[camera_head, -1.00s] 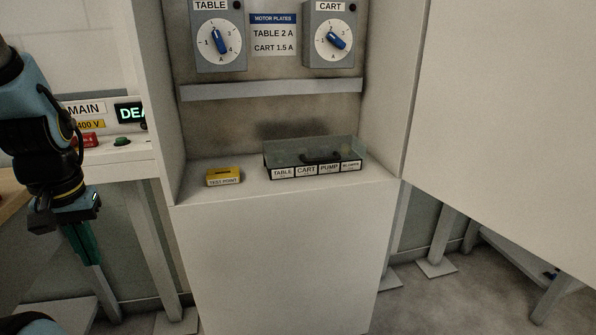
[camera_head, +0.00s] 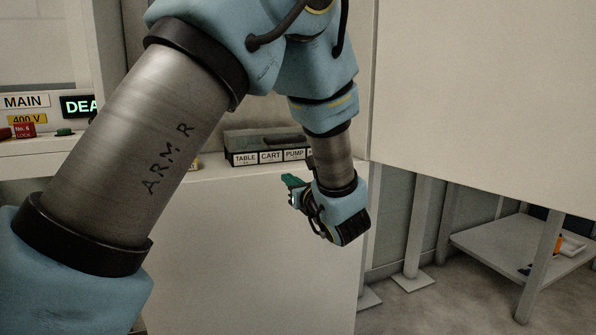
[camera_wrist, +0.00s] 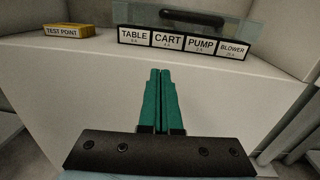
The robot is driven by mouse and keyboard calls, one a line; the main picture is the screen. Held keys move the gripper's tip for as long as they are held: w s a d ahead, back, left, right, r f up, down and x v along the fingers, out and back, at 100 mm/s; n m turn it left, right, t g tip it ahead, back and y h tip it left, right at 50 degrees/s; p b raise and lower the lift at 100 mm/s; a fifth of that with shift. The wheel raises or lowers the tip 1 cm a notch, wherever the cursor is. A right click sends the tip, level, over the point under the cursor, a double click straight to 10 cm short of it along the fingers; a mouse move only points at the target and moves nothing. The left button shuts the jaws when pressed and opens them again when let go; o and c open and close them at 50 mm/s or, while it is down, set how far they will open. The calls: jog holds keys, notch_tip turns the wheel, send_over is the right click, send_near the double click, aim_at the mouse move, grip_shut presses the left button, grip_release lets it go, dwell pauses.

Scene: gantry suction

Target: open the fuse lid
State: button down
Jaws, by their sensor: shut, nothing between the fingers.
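The fuse box with its clear lid (camera_head: 240,139) sits on the cabinet ledge. Its front carries the labels TABLE, CART, PUMP and BLOWER, all readable in the wrist view. A dark bar handle (camera_wrist: 192,18) lies on top of the clear lid (camera_wrist: 235,25), which is down. My gripper (camera_head: 287,179) is below and in front of the box, in front of the cabinet's face. In the wrist view its green fingers (camera_wrist: 160,72) are together and empty, apart from the box and pointing toward the labels. My arm hides part of the box's right end in the head view.
A yellow TEST POINT block (camera_wrist: 67,30) stands on the ledge left of the box. The open cabinet door (camera_head: 480,90) fills the right side. A panel with MAIN (camera_head: 25,101) and lit lettering is at the left. A low shelf (camera_head: 520,240) stands at the lower right.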

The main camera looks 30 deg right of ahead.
aim_at(285, 170)
jog(key=shift+m+h, duration=0.4)
jog(key=shift+h, duration=0.1)
jog(key=w+d, duration=0.1)
jog(key=w, duration=0.1)
jog(key=w+d, duration=0.1)
jog(key=w, duration=0.2)
jog(key=w+d+p, duration=0.1)
jog(key=w, duration=0.2)
jog(key=shift+w+d+r, duration=0.15)
jog(key=shift+w+r, duration=0.05)
jog(key=shift+r, duration=0.1)
jog(key=shift+w+r+p, duration=0.2)
jog(key=shift+r+p, duration=0.05)
jog(key=shift+r, duration=0.35)
jog(key=shift+w+r+p, duration=0.2)
jog(key=shift+r, duration=0.4)
jog(key=shift+w+r, duration=0.2)
jog(key=shift+r, duration=0.5)
jog(key=shift+r, duration=0.1)
